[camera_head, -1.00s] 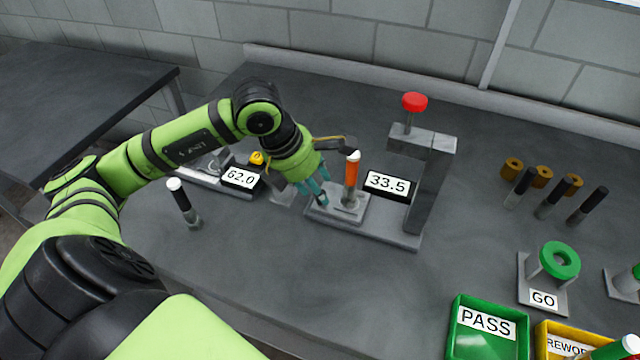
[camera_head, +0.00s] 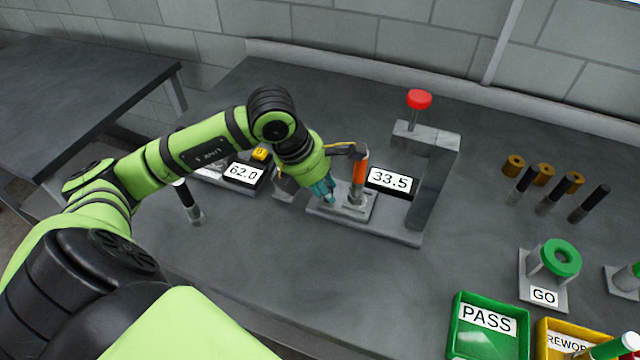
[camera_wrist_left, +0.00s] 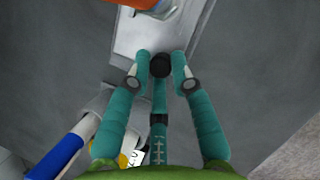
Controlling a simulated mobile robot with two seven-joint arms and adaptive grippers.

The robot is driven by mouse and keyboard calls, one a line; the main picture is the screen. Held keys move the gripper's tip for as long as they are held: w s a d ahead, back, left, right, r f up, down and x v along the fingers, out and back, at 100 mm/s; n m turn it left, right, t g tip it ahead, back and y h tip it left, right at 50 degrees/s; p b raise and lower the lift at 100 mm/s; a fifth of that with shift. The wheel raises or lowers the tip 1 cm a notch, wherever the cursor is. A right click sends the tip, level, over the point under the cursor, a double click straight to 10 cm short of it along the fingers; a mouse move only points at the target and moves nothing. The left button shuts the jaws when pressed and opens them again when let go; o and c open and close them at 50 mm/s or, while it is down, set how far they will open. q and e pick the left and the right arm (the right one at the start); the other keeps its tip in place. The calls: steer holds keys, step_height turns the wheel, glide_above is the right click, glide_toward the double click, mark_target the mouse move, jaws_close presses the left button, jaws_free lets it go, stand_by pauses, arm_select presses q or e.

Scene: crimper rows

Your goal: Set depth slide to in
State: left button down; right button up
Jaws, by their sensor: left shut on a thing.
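The depth slide is a grey metal plate (camera_head: 370,208) on the base of the press fixture, with an upright orange tool (camera_head: 361,166) standing on it. In the left wrist view, the plate (camera_wrist_left: 148,38) runs away from my fingers, with the orange tool at the top edge. A small black knob (camera_wrist_left: 160,65) sits at the near end of the plate. My left gripper (camera_head: 328,196) is down at the left end of the slide. Its teal fingers (camera_wrist_left: 160,72) are shut on the knob. In the head view the fingers hide the knob. My right gripper is not in view.
The press frame with a red button (camera_head: 419,99) and a 33.5 display (camera_head: 390,180) stand just right of the slide. A 62.0 display (camera_head: 243,173) is left. A green PASS tray (camera_head: 487,345) is at the front right. The front middle table is clear.

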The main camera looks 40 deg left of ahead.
mark_target(348, 202)
arm_select(q)
steer(key=shift+w+d+r, duration=0.1)
steer(key=shift+w+d, duration=0.15)
steer(key=shift+d, duration=0.6)
steer(key=shift+w+d+r, duration=0.1)
steer(key=shift+w+d, duration=0.15)
steer(key=shift+d, duration=0.55)
steer(key=c, duration=1.1)
jaws_free()
steer(key=shift+f, duration=0.1)
steer(key=v, duration=1.2)
